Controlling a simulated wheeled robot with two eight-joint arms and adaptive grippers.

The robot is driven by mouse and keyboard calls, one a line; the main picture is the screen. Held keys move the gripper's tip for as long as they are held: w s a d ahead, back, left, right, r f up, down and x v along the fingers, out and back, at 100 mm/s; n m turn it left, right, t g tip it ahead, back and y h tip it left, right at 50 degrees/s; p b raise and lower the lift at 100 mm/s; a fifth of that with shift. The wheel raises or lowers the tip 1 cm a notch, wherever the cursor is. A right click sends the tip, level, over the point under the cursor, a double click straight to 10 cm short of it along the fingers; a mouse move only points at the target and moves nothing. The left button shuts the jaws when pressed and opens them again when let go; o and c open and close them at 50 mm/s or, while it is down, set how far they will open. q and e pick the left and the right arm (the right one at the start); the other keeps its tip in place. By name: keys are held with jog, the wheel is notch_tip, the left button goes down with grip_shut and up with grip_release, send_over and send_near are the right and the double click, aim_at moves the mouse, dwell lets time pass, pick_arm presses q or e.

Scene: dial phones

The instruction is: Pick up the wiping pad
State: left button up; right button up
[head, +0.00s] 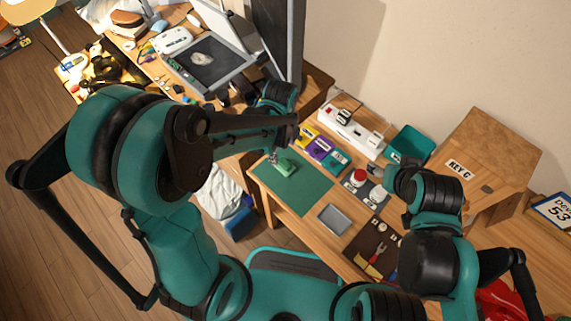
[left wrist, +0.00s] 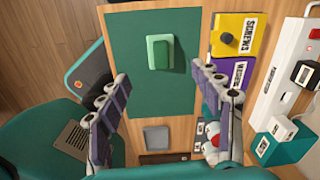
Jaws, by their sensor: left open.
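Yellow, purple and teal labelled bins (head: 322,149) stand behind the mat beside a white power strip (head: 352,131). A grey square plate (head: 334,219) lies at the mat's front right. A cardboard box (head: 480,150) and a dark tool tray (head: 372,250) are at right.

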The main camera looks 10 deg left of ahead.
aim_at(285, 163)
pick_arm(q)
jog(key=shift+d+f+m, duration=0.2)
jog(key=shift+f+m, duration=0.6)
jog(key=shift+f, duration=0.2)
notch_tip(285, 163, down, 2)
jog(key=shift+f+b, duration=0.1)
jog(key=shift+b, duration=0.45)
jog(key=f+b, duration=0.2)
jog(key=f, duration=0.1)
jog(key=f+b, duration=0.1)
jog(key=f, duration=0.1)
jog(key=shift+w+f, duration=0.25)
jog(key=shift+w, duration=0.05)
jog(key=shift+r, duration=0.1)
jog(key=c, duration=1.3)
